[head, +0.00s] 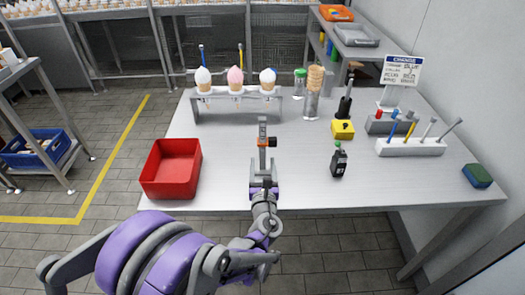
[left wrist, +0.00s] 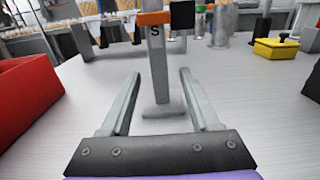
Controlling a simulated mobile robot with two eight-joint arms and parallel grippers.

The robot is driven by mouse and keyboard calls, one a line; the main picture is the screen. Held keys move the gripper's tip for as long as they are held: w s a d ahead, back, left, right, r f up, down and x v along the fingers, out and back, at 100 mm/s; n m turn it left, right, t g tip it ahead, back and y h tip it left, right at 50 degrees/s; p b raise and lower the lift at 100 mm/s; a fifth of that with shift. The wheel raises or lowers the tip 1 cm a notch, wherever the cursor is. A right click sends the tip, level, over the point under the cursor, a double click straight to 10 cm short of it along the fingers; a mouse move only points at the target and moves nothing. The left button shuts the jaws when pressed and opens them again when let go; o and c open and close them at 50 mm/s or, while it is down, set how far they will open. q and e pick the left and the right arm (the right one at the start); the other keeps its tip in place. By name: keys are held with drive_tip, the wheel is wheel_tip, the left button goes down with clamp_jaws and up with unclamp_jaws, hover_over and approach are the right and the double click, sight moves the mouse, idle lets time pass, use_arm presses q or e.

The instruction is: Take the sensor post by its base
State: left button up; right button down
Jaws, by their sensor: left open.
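The sensor post (head: 262,132) is a slim grey upright with an orange collar and a dark knob, standing on the table in front of the cone rack. In the left wrist view the post (left wrist: 158,70) bears a letter S under its orange collar, and its flat grey base (left wrist: 163,111) rests on the table. My left gripper (head: 263,168) is open and low over the table. Its fingers (left wrist: 160,75) lie on either side of the post, with visible gaps to both sides of the base. In the head view the gripper hides the base. My right gripper is not in view.
A red bin (head: 171,170) stands left of the gripper. A rack (head: 237,93) with three cones stands behind the post. A small black bottle (head: 339,160), a yellow box (head: 342,129) and a white tool holder (head: 410,147) stand to the right. The front right tabletop is mostly clear.

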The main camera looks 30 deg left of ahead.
sight(263, 160)
use_arm(q)
drive_tip(key=x, duration=0.3)
drive_tip(key=shift+w+a+f, duration=0.1)
drive_tip(key=shift+w+a, duration=0.05)
drive_tip(key=shift+w, duration=0.1)
clamp_jaws()
